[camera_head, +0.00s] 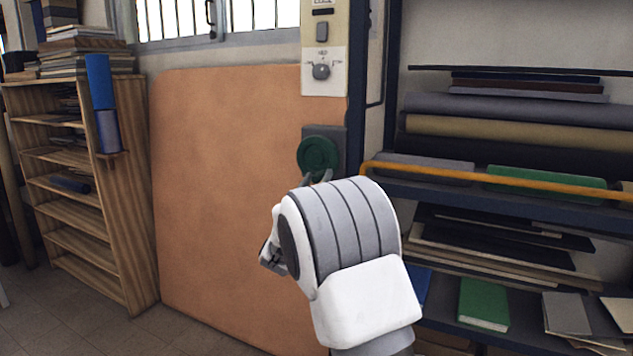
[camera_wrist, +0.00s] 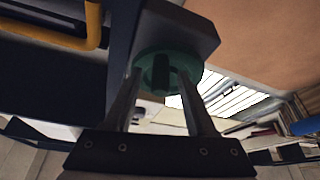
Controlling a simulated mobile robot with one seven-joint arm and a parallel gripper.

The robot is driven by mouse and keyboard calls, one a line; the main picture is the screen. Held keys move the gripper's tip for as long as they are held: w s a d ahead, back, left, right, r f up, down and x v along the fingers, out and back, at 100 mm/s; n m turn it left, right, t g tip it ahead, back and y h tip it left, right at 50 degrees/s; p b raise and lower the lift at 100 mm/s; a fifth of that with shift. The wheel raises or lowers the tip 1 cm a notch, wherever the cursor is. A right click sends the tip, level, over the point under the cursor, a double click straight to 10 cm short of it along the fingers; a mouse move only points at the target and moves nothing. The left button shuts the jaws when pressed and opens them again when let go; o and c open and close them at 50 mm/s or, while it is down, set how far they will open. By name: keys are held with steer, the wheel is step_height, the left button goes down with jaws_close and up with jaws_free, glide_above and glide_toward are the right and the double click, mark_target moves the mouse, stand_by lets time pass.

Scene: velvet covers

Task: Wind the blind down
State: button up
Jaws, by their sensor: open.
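A round green knob (camera_head: 318,155) sits on a dark grey plate (camera_head: 340,136) on the wall, beside a large tan panel. In the wrist view the green knob (camera_wrist: 190,77) shows a dark raised grip across its middle. My gripper (camera_head: 319,177) is open just below the knob in the head view, partly hidden by my wrist. In the wrist view my gripper (camera_wrist: 160,72) has one finger on each side of the dark grip; I cannot tell whether they touch it. A barred window (camera_head: 200,15) is at the top; I cannot make out the blind itself.
A wooden shelf (camera_head: 130,180) with books stands left. The tan panel (camera_head: 230,180) leans against the wall. A switch plate (camera_head: 322,70) is above the knob. An orange rail (camera_head: 480,178) fronts the right rack, close to my arm, with fabric rolls (camera_head: 520,133) behind.

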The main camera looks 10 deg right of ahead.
jaws_close()
stand_by(0.3)
steer(key=shift+f+m, duration=0.15)
steer(key=shift+m, duration=0.15)
